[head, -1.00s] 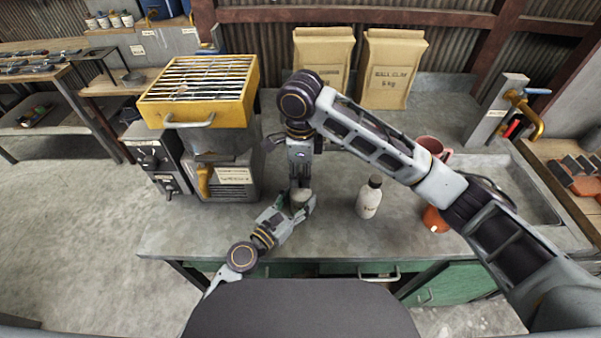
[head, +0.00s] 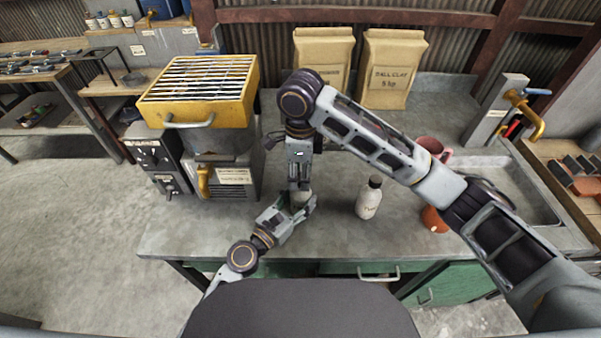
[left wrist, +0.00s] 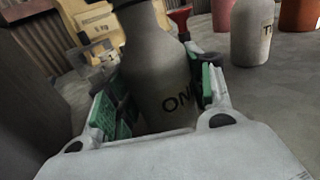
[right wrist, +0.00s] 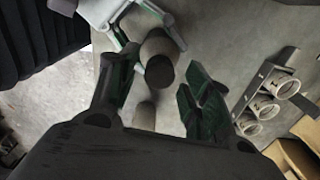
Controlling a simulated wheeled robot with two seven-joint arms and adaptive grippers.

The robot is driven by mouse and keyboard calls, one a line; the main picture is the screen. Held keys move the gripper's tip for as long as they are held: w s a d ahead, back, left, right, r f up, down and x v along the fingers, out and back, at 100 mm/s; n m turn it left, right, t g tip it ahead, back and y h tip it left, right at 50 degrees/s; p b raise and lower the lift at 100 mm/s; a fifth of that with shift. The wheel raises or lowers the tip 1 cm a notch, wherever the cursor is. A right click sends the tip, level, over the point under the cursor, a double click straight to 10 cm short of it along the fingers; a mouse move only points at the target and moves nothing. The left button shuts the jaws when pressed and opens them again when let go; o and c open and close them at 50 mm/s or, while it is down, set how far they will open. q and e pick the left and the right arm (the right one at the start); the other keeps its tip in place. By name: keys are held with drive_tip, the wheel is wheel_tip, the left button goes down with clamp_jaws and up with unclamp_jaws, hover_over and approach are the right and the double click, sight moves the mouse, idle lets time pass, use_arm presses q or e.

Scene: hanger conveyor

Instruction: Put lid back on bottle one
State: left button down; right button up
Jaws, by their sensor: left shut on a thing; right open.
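Bottle one (left wrist: 165,85) is grey with "ON" showing on its label. My left gripper (left wrist: 160,103) is shut around its body, and the bottle stands upright at the bench front. In the head view my left gripper (head: 300,208) is low beside it. My right gripper (head: 300,186) points down just above the bottle. In the right wrist view its fingers (right wrist: 155,92) are open on either side of the bottle's top. A dark round lid-like disc (right wrist: 160,72) shows at that top; I cannot tell whether it is seated.
A second pale bottle (head: 369,198) with a dark lid stands to the right, its label starting with "T" in the left wrist view (left wrist: 252,32). A yellow-topped kiln (head: 200,92) stands left. A labelled rack (right wrist: 265,100) is beside my right gripper.

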drive_tip(key=shift+r, duration=2.1)
drive_tip(key=shift+c, duration=0.3)
